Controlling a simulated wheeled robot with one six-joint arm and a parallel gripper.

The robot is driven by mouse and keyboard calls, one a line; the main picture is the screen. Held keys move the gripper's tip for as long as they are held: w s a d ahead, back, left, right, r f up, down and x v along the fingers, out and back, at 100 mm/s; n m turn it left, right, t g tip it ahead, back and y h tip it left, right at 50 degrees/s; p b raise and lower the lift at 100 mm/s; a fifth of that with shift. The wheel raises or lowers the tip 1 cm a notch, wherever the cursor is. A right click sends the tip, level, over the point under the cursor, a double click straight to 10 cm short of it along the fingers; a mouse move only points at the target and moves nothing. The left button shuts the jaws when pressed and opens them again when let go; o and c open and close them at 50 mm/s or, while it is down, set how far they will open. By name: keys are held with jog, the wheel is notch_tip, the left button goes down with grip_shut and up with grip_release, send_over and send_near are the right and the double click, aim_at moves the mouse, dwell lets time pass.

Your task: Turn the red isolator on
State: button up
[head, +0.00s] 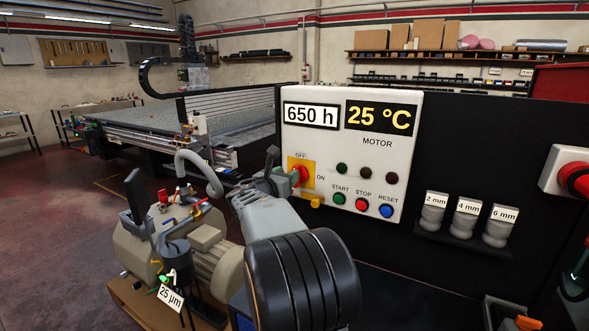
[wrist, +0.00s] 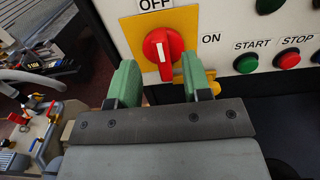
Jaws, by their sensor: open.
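The red isolator (wrist: 163,50) is a round rotary knob on a yellow plate (wrist: 188,24) on the control panel. In the wrist view its grip bar stands near upright, with OFF printed above and ON to the right. In the head view the isolator (head: 300,174) is partly hidden by my gripper. My gripper (wrist: 158,80) is open, with one green finger to the lower left of the knob and one to the lower right. The knob lies between and just beyond the fingertips; I cannot tell whether they touch it. My gripper (head: 283,172) also shows in the head view.
The white control panel (head: 400,215) has START, STOP and RESET buttons and dark lamps right of the isolator. A yellow part (head: 311,202) juts out below the plate. A pump (head: 190,245) with hoses stands at the lower left. Labelled holders (head: 467,220) sit at right.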

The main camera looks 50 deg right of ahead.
aim_at(295, 167)
jog(key=shift+p+x, duration=0.35)
jog(key=shift+x, duration=2.3)
jog(key=shift+c, duration=0.3)
grip_shut()
